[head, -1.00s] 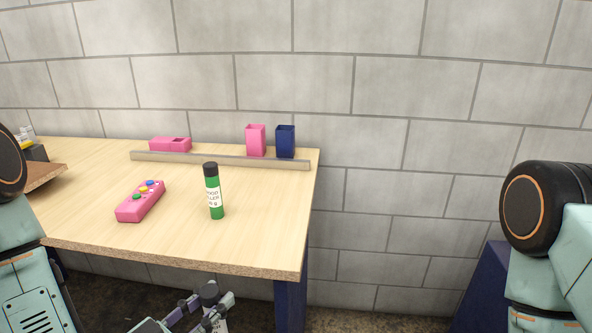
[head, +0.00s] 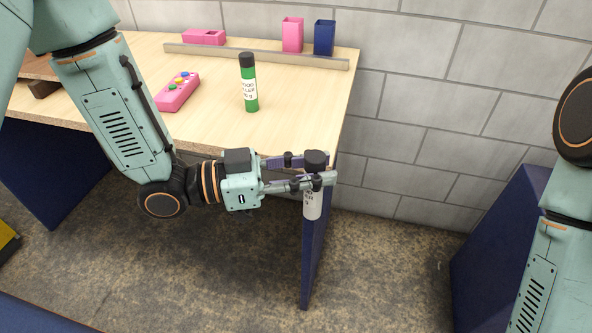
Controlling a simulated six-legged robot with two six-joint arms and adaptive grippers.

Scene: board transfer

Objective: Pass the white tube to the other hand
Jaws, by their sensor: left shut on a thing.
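The white tube (head: 312,206) has a dark cap and hangs upright in front of the table's right front corner. My left gripper (head: 318,181) is shut on it near its upper part, with the fingers hiding part of the tube below the cap. My left arm reaches in from the upper left, in front of the table. My right arm shows at the right edge, but its gripper is out of view.
On the wooden table (head: 215,128) stand a green tube (head: 249,90) with a black cap and a pink remote-like box (head: 178,93). Behind a grey rail (head: 255,56) are a pink cup (head: 292,35), a navy cup (head: 324,38) and a pink box (head: 204,37).

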